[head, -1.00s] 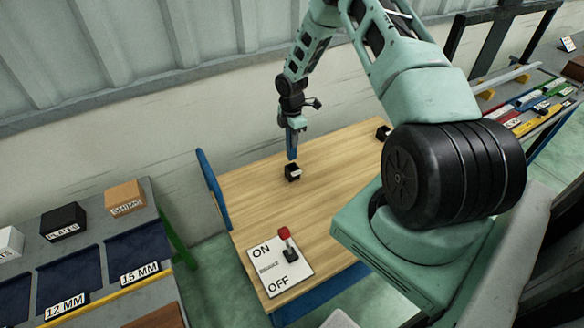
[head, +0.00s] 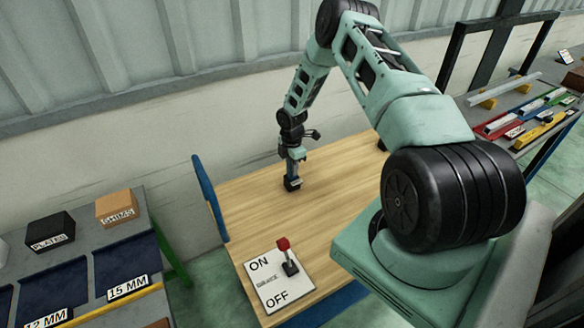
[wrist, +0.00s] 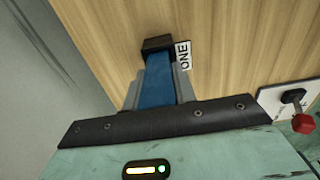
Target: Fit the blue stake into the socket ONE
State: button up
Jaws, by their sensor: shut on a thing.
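My gripper (head: 293,174) is shut on the blue stake (wrist: 158,80), which shows between its grey fingers in the wrist view. The black socket ONE (wrist: 157,43), with its white "ONE" label (wrist: 184,55), stands on the wooden table. The stake's far end meets the socket and appears to sit in its opening; how deep is hidden. In the head view the gripper is upright, directly above the socket (head: 292,185) and close to it. The stake is hardly visible there.
A lever with a red knob (head: 284,244) stands on an ON/OFF plate (head: 270,289) at the table's front. Another black block (head: 381,146) is partly hidden behind my arm. The table (head: 248,213) is otherwise largely clear. A parts bench (head: 160,242) stands at left.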

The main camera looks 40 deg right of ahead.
jog(key=shift+f, duration=0.15)
jog(key=o, duration=1.1)
jog(key=shift+c, duration=0.2)
